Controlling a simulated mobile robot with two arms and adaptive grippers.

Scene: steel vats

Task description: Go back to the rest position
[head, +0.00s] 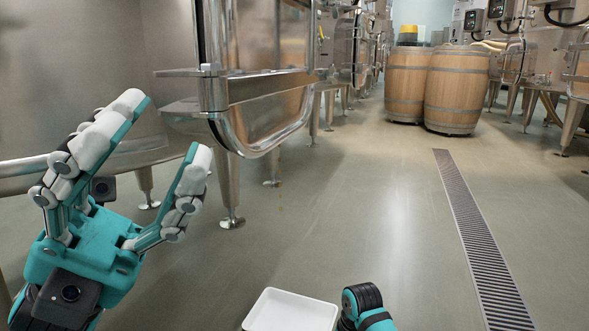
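My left gripper (168,145) is at the left of the head view, raised in front of the steel vats. Its teal body and white-padded fingers are spread wide apart, with nothing between them. At the bottom edge, right of the white tray, a small black and teal part of my own body shows. My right gripper's fingers do not show in this view.
A white tray (290,312) at the bottom centre is cut by the frame edge. Steel vats (265,40) on legs stand at left and right. Two wooden barrels (456,90) stand at the back. A floor drain grate (478,235) runs along the open floor.

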